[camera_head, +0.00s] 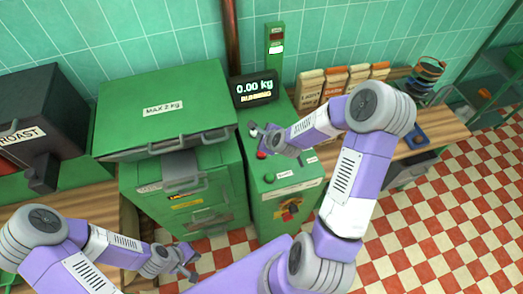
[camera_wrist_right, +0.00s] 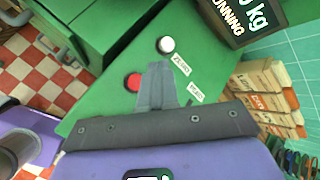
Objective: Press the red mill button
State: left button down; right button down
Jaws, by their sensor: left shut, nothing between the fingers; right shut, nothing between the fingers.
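The red button (camera_wrist_right: 133,82) sits on the green machine top, just left of my right gripper's fingertips in the right wrist view. In the head view the red button (camera_head: 261,155) shows partly, beside and below the right gripper (camera_head: 260,137). The right gripper (camera_wrist_right: 157,68) is shut and empty, its tips over the green panel between the red button and a white button (camera_wrist_right: 166,45). I cannot tell whether the tips touch the panel. My left gripper (camera_head: 188,262) is shut and empty, low in front of the green cabinet.
A display (camera_head: 254,89) reads 0.00 kg and RUNNING. A large green lidded machine (camera_head: 165,105) stands to the left. Several paper bags (camera_head: 333,80) stand on the wooden counter to the right.

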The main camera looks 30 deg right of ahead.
jog(key=shift+w+d+r, duration=0.1)
jog(key=shift+d+r, duration=0.05)
jog(key=shift+d, duration=0.05)
jog(key=b, duration=0.6)
send_over(262, 155)
notch_tip(262, 155, down, 8)
jog(key=shift+d+f, duration=0.1)
jog(key=shift+f, duration=0.35)
jog(key=shift+f+b, duration=0.1)
jog(key=shift+b, duration=0.2)
dwell(1.4)
jog(key=shift+f+b, duration=0.3)
jog(key=shift+b, duration=0.15)
